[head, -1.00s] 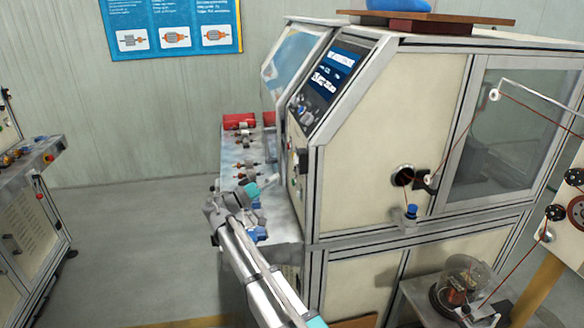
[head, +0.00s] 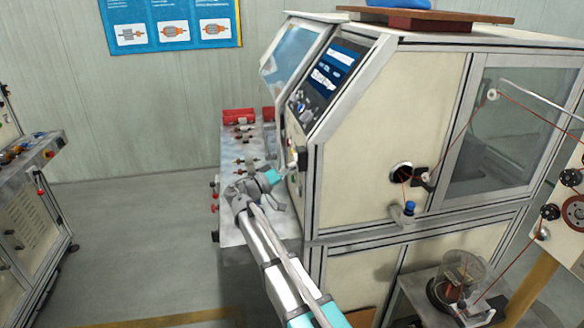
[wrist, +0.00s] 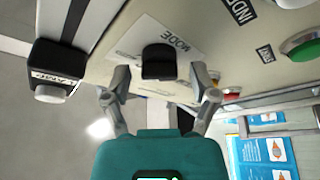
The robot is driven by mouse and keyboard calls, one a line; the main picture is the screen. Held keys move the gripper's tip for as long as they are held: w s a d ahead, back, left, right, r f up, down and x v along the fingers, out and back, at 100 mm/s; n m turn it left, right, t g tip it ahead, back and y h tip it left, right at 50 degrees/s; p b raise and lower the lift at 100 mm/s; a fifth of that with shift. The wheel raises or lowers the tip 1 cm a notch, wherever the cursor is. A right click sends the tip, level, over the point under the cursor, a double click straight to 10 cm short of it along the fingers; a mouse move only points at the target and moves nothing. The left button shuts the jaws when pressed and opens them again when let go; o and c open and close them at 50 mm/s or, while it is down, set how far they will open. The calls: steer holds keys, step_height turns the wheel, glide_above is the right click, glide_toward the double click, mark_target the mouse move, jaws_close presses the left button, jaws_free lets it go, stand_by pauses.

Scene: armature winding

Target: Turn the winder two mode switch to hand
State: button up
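The winder (head: 380,130) is a cream cabinet with a grey frame and a sloped screen. Its mode switch (wrist: 158,62) is a black knob on a white plate lettered MODE, in the wrist view. The plate's position words are partly hidden and too small to read. My gripper (wrist: 159,80) is open, one finger on each side of the knob with gaps to both. I cannot tell how far the fingertips reach along it. In the head view my gripper (head: 283,175) is at the front edge of the winder's side, and the switch cannot be made out there.
In the wrist view a black box (wrist: 55,70) juts out left of the switch, and a green button (wrist: 303,45) is at the right. A work shelf (head: 238,190) with red bins (head: 238,116) lies beside the winder. Open floor (head: 140,240) is to the left.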

jaws_close()
steer(key=shift+r+n+y+p, duration=0.1)
steer(key=shift+n+y+p, duration=0.2)
steer(key=shift+n, duration=0.3)
steer(key=shift+n+g+y+p, duration=0.7)
steer(key=shift+n+p, duration=0.9)
steer(key=shift+n, duration=1.05)
steer(key=shift+n+g+y+p, duration=0.45)
steer(key=shift+n+y+p, duration=0.45)
steer(key=shift+n+p, duration=1.3)
steer(key=shift+n+g+y+p, duration=0.55)
steer(key=shift+n+y+p, duration=0.4)
steer(key=shift+n, duration=2.2)
